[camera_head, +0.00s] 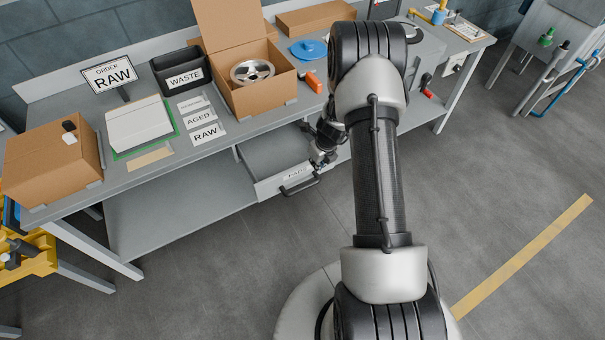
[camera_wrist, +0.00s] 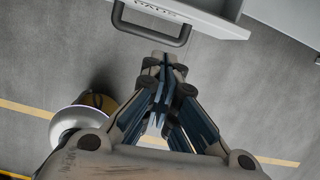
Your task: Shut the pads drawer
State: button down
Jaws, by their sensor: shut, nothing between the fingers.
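The pads drawer (camera_head: 281,180) is pulled out from under the workbench (camera_head: 236,126). It is grey, with a white front lettered PADS and a dark bar handle (camera_head: 299,184). My gripper (camera_head: 320,162) is at the right end of the drawer front, partly hidden by my arm. In the wrist view the drawer front (camera_wrist: 205,15) is at the top, with its handle (camera_wrist: 155,30) just ahead of my gripper (camera_wrist: 166,62). The fingertips are together and empty, close to the handle. I cannot tell whether they touch it.
On the bench stand an open carton (camera_head: 262,92) with a metal wheel (camera_head: 252,72), a black WASTE bin (camera_head: 181,72), a white stack (camera_head: 139,123) and a closed carton (camera_head: 48,163). A lower shelf (camera_head: 175,212) lies left of the drawer. The floor before the drawer is clear.

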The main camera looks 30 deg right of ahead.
jog(key=shift+m, duration=0.4)
jog(key=shift+w+r+b+x, duration=0.1)
jog(key=shift+w+b+x, duration=0.45)
jog(key=shift+x, duration=1.55)
jog(key=shift+w+r+b+x, duration=0.25)
jog(key=shift+b+x, duration=0.55)
jog(key=shift+x, duration=1.3)
jog(key=shift+w+b+x, duration=0.45)
jog(key=shift+b+x, duration=0.2)
jog(key=shift+x, duration=1.45)
jog(key=shift+d, duration=0.15)
jog(key=shift+w, duration=0.1)
